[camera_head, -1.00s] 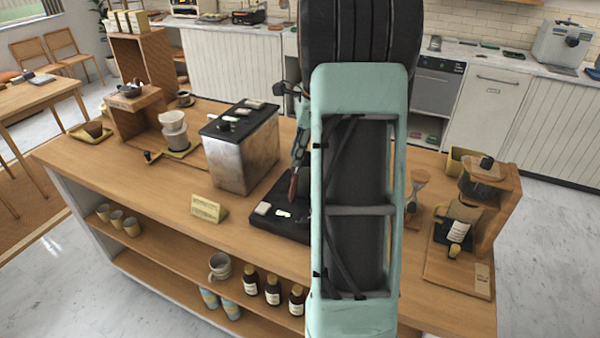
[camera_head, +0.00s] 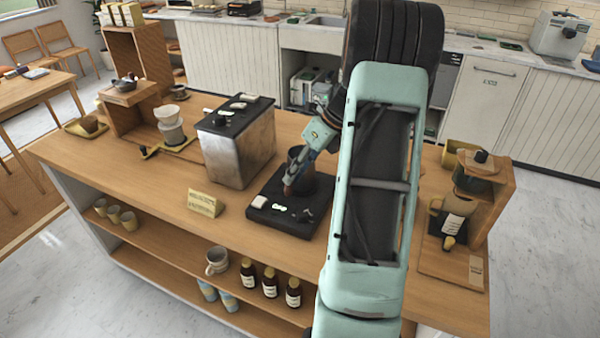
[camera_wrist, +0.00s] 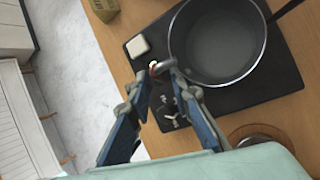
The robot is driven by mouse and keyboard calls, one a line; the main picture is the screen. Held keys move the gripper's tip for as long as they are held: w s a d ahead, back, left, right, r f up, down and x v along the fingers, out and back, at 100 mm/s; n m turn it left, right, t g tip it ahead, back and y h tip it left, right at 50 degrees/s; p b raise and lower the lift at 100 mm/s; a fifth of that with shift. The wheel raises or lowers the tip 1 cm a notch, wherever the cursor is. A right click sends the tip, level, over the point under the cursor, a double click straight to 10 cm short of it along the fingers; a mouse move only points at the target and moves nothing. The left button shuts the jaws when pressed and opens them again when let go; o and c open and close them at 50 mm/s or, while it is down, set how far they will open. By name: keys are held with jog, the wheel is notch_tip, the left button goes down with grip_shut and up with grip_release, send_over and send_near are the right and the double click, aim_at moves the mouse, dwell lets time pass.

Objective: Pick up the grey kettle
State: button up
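The grey kettle (camera_head: 301,160) stands upright on a black hot plate (camera_head: 262,213) on the wooden counter, partly hidden by my gripper (camera_head: 296,177) in the head view. In the wrist view the kettle (camera_wrist: 214,45) is a round, open-topped grey vessel with a dark handle (camera_wrist: 285,10) at the upper right. My gripper (camera_wrist: 158,78) has its two fingers spread apart, with the tips beside the kettle's near-left side. A small curved grey piece with a reddish spot shows between the tips; I cannot tell whether it belongs to the kettle or whether anything touches it.
A metal box machine (camera_head: 237,145) stands left of the hot plate, with a small yellow sign (camera_head: 205,203) in front. A wooden stand with a coffee maker (camera_head: 458,205) is at the right. A pour-over dripper (camera_head: 170,125) stands at the left. The counter's front left is clear.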

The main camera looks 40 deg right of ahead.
jog(key=x, duration=0.4)
jog(key=shift+s+f, duration=0.1)
jog(key=shift+f, duration=0.1)
jog(key=shift+c, duration=0.4)
grip_shut()
jog(key=shift+r, duration=0.1)
